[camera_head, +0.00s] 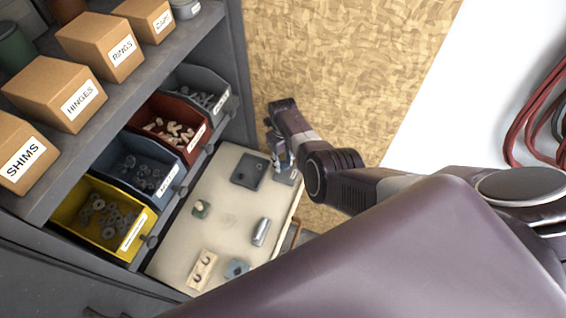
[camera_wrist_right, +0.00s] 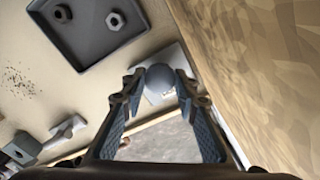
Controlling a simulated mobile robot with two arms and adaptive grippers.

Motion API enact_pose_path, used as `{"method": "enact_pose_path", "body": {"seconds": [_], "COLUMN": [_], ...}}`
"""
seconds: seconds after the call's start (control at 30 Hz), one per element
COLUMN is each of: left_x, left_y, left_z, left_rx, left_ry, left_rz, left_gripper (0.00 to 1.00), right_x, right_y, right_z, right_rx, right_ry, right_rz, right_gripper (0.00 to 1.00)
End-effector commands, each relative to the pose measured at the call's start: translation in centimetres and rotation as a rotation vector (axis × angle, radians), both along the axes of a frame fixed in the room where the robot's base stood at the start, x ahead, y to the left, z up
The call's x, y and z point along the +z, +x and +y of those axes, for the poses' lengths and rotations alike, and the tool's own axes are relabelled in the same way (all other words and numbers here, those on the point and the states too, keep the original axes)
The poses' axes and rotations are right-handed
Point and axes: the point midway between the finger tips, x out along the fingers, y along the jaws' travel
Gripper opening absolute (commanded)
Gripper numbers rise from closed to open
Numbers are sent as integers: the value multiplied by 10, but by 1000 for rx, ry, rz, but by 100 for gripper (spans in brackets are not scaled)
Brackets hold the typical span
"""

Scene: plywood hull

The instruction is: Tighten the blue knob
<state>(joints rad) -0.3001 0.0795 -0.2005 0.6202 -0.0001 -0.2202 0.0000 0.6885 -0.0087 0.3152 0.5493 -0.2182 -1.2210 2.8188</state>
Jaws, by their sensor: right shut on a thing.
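A round grey-blue knob (camera_wrist_right: 160,82) sits on a pale plate (camera_wrist_right: 172,55) with small markings, in the right wrist view. My right gripper (camera_wrist_right: 158,88) is shut on the knob, with one fingertip on each side of it. In the head view my right gripper (camera_head: 281,163) points down at the far right corner of the pale worktop, over the plate (camera_head: 290,178). The knob is hidden behind the fingers there, and its turning position cannot be told. My left gripper is not in view.
A dark tray (camera_head: 247,171) with nuts lies beside my right gripper. Bins and shelves stand left; a plywood wall (camera_head: 345,60) stands behind.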

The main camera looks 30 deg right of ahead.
Motion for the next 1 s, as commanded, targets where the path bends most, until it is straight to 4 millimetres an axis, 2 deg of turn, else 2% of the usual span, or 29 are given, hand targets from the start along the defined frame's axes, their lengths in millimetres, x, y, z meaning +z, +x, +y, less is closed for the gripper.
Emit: {"method": "enact_pose_path", "body": {"seconds": [0.03,0.4,0.93,0.97,1.0], "left_x": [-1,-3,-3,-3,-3], "left_y": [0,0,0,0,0], "left_z": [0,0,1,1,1], "left_rx": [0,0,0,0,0], "left_ry": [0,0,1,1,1], "left_rz": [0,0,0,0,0], "left_gripper": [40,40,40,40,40], "right_x": [5,5,6,6,6], "right_y": [6,6,7,7,7], "right_z": [-3,-4,-4,-4,-4], "right_rx": [-33,-186,-210,-210,-209], "right_ry": [-6,-6,-7,-7,-6], "right_rz": [-12,-12,-14,-14,-15], "right_gripper": [4,4,4,29,33]}}
